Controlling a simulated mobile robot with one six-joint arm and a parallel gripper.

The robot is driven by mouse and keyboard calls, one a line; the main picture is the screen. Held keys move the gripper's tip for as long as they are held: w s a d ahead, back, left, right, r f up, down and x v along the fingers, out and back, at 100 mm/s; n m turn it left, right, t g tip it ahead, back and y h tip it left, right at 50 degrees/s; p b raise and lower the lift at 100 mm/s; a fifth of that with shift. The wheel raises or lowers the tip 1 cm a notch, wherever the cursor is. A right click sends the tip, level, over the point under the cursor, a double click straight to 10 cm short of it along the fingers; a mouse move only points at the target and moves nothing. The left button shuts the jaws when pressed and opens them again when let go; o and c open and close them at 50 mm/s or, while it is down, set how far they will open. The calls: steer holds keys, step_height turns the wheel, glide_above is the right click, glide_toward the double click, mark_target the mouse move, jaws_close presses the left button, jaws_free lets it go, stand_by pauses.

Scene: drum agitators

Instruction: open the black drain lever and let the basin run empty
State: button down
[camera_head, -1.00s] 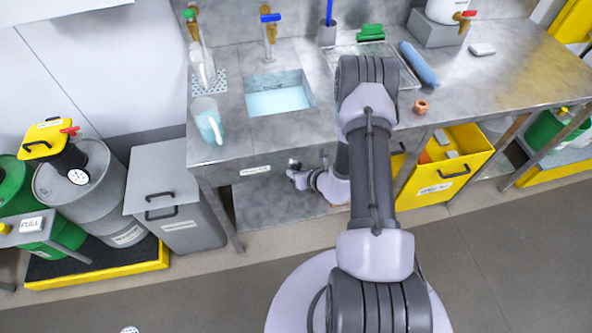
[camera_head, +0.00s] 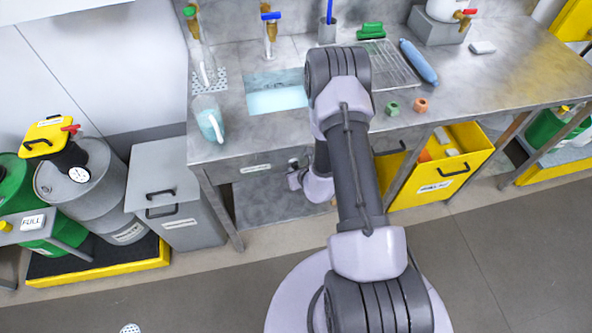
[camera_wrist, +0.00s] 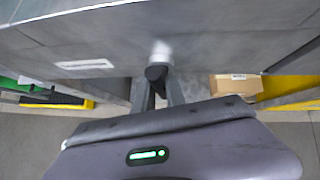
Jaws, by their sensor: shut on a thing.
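The basin (camera_head: 276,98) is set into the grey counter and holds pale blue water; my arm hides its right edge. In the wrist view, the black drain lever (camera_wrist: 156,72) sticks out below a pale round mount on the counter's front. My gripper (camera_wrist: 159,90) is shut on it, with one finger on each side. In the head view, my gripper (camera_head: 293,166) is small at the counter's front edge below the basin, and the lever is hard to make out there.
A blue-handled tap (camera_head: 270,32) stands behind the basin, and a jug (camera_head: 209,118) stands to its left. A yellow bin (camera_head: 440,170) is under the counter to the right of my arm. A grey lidded bin (camera_head: 163,185) stands at the left.

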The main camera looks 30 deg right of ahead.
steer(key=c, duration=1.4)
jaws_free()
steer(key=p+v, duration=0.6)
steer(key=v, duration=1.1)
steer(key=shift+s+r+p, duration=0.1)
steer(key=shift+r+p, duration=0.1)
steer(key=shift+p, duration=0.15)
